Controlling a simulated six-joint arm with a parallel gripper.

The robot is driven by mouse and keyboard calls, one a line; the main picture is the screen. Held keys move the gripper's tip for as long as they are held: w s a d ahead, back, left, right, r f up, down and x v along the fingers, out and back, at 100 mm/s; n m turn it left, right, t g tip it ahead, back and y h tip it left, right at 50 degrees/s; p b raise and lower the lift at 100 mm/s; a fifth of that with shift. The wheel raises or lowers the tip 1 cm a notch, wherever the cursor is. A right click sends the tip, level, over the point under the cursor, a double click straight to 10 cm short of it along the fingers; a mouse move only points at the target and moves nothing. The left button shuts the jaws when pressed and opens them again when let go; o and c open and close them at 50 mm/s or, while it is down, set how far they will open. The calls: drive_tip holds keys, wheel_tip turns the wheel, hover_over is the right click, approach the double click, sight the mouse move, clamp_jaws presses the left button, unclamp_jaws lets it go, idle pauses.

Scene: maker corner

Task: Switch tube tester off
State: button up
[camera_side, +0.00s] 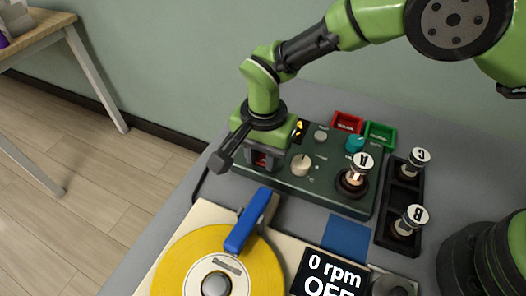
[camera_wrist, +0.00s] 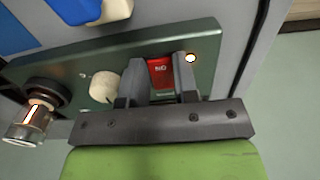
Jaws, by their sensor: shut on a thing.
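The tube tester (camera_side: 330,190) is a dark green panel on the table, and it also fills the middle of the wrist view (camera_wrist: 205,42). A red switch (camera_wrist: 161,72) with white lettering sits on the panel between my fingers; part of it shows in the side view (camera_side: 262,161). My gripper (camera_side: 264,158) is down at the panel's left end, shut on the red switch, with one finger on each side of it. A small lamp (camera_wrist: 190,58) beside the switch is lit. Tube A (camera_side: 353,178) stands in the tester's socket and glows orange.
A cream knob (camera_side: 302,164) and a teal knob (camera_side: 355,144) are on the panel. Red (camera_side: 347,122) and green (camera_side: 380,134) trays stand behind. Tubes C (camera_side: 418,160) and B (camera_side: 409,221) stand in a black rack at right. A yellow turntable disc (camera_side: 185,262) with a blue arm lies in front.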

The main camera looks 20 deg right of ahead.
drive_tip(key=shift+w+d+r+g+y, duration=0.1)
drive_tip(key=shift+g+y, duration=0.35)
drive_tip(key=shift+g, duration=0.05)
drive_tip(key=shift+w+d+r+g+y, duration=0.1)
drive_tip(key=shift+g+y, duration=0.35)
drive_tip(key=shift+g, duration=0.05)
drive_tip(key=o, duration=0.9)
drive_tip(key=shift+r, duration=0.1)
drive_tip(key=v, duration=0.9)
drive_tip(key=shift+d+r, duration=0.1)
drive_tip(key=shift+r, duration=0.25)
